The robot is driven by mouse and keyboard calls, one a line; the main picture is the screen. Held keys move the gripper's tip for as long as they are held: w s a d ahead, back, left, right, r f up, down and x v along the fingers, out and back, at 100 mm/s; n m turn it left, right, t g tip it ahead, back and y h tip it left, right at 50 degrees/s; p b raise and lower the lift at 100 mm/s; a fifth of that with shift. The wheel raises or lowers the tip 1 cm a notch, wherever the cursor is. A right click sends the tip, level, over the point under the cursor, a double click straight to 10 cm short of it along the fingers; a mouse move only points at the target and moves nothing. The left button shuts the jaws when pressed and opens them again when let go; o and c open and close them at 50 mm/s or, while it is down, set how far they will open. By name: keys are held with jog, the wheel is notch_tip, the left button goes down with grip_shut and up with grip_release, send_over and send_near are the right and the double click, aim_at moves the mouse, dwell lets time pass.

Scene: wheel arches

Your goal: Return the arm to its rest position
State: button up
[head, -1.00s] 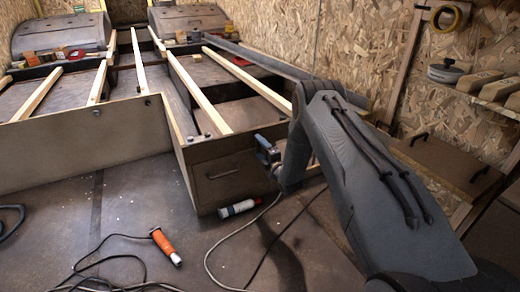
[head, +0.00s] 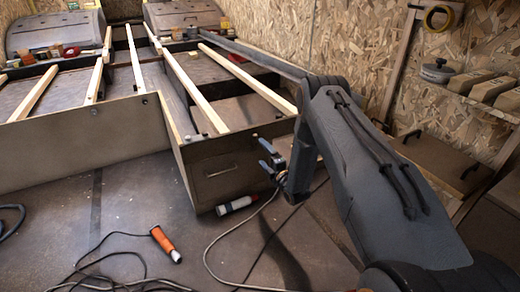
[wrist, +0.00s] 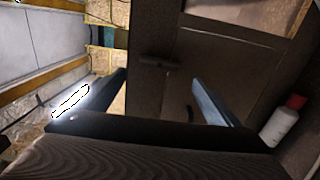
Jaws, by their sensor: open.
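My gripper (head: 272,163) hangs at the end of my folded arm, in front of the right end of the drawer box (head: 226,172). In the wrist view my gripper (wrist: 160,98) shows two dark fingers spread apart with nothing between them. The drawer front with its handle (wrist: 158,62) lies beyond the fingers. A white bottle with a red cap (wrist: 285,122) is to the right of the fingers in the wrist view; in the head view the bottle (head: 238,204) lies on the floor below my gripper.
An orange-handled tool (head: 165,244) and loose cables (head: 115,275) lie on the floor at the front. A wooden frame with pale slats (head: 195,87) fills the back left. Shelves (head: 480,100) and a brown case (head: 450,160) stand at the right wall. The middle floor is mostly clear.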

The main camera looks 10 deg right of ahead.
jog(key=shift+s+d, duration=0.15)
jog(key=shift+s, duration=0.3)
jog(key=s+a+r+m+g, duration=0.1)
jog(key=a+r+m+g, duration=0.15)
jog(key=a+r, duration=0.45)
jog(key=s+a+r+m+g, duration=0.1)
jog(key=a+r+m+g, duration=0.2)
jog(key=a, duration=0.6)
jog(key=s+a+r+m+g+h, duration=0.15)
jog(key=s+a+r, duration=0.25)
jog(key=s, duration=0.4)
jog(key=s+a+r+m+g, duration=0.2)
jog(key=s+a+r+g, duration=0.15)
jog(key=s, duration=0.55)
jog(key=s+r+m+g+h, duration=0.1)
jog(key=s+r+m+g, duration=0.25)
jog(key=s, duration=1.45)
jog(key=s+r+m+g+h, duration=0.15)
jog(key=s+r+g, duration=0.3)
jog(key=s, duration=1.25)
jog(key=d+r+m+p, duration=0.3)
jog(key=d+r+p, duration=0.7)
jog(key=r+p, duration=0.3)
jog(key=d+r+m+t+p, duration=0.1)
jog(key=d+r+m+p, duration=0.3)
jog(key=d+r+p, duration=0.7)
notch_tip(320, 180, up, 3)
jog(key=p, duration=0.6)
jog(key=shift+w+d+h, duration=0.15)
jog(key=shift+d+h, duration=0.15)
